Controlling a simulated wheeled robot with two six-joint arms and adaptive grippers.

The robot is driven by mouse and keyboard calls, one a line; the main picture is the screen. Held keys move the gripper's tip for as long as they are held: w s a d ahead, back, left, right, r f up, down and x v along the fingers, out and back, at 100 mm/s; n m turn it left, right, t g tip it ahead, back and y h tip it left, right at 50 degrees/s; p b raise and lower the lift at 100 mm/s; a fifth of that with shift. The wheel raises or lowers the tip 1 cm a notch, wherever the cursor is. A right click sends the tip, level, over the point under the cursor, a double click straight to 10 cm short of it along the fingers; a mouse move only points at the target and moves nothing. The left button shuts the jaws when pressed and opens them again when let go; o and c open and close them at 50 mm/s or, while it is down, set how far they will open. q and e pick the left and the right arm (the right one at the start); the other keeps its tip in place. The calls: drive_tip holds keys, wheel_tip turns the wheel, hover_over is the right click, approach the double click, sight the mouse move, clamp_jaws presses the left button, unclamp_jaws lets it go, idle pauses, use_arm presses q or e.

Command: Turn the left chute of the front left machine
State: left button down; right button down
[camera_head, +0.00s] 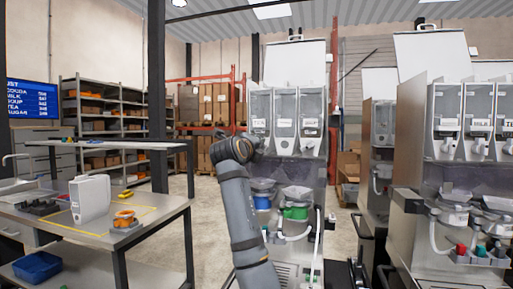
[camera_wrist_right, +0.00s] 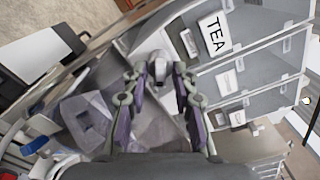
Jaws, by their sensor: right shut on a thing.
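The front left machine (camera_head: 312,165) stands in the middle of the head view, with three clear canisters in a row. Its left canister (camera_head: 259,108) has a TEA label (camera_head: 258,124), which also shows large in the right wrist view (camera_wrist_right: 214,35). My right gripper (camera_head: 255,141) is in front of the lower part of that canister, partly hidden by my own wrist. In the right wrist view its fingers (camera_wrist_right: 160,68) are closed around the small grey left chute (camera_wrist_right: 158,62) below the TEA label. How far the chute is turned is hard to tell. My left gripper is out of view.
Blue and green funnels (camera_head: 295,212) and hoses sit below the canisters. A second machine (camera_head: 460,130) stands close on the right. A workbench (camera_head: 150,212) with a white jug (camera_head: 90,198) and an orange item (camera_head: 124,220) is on the left. Open floor lies behind the bench.

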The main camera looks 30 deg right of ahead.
drive_tip(key=c, duration=1.4)
unclamp_jaws()
drive_tip(key=v, duration=1.2)
drive_tip(key=shift+f, duration=0.1)
